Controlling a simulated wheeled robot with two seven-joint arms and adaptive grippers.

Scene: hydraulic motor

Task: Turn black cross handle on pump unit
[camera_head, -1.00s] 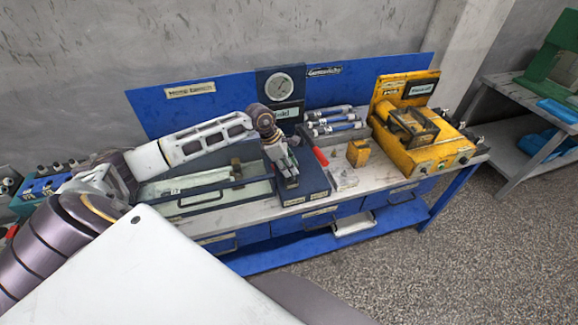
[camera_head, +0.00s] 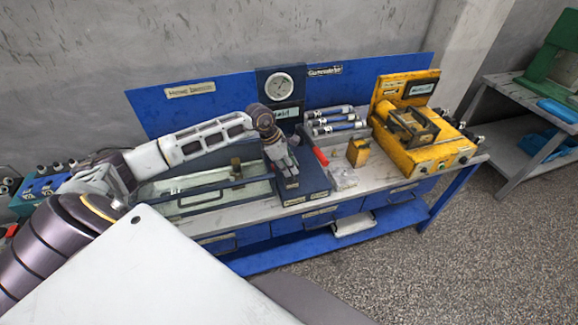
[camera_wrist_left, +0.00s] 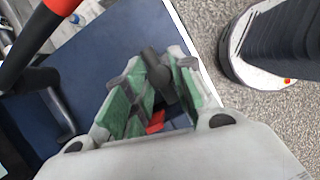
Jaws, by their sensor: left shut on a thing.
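The pump unit is a dark blue block (camera_head: 316,181) on the bench, with a round gauge (camera_head: 280,86) on its upright panel. My left gripper (camera_head: 288,167) is over the left part of this block, fingers pointing down. In the left wrist view, the black cross handle (camera_wrist_left: 154,72) lies between the green-padded fingers, and the gripper is shut on it. A red part (camera_wrist_left: 156,122) shows below it between the fingers. In the head view the gripper hides most of the handle. My right gripper is not in view.
A red-gripped lever (camera_head: 320,156) stands just right of my left gripper; its red grip (camera_wrist_left: 36,30) shows in the left wrist view. A glass-sided tank (camera_head: 215,190) is to the left. A small yellow box (camera_head: 358,152) and a large yellow unit (camera_head: 425,155) stand to the right.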

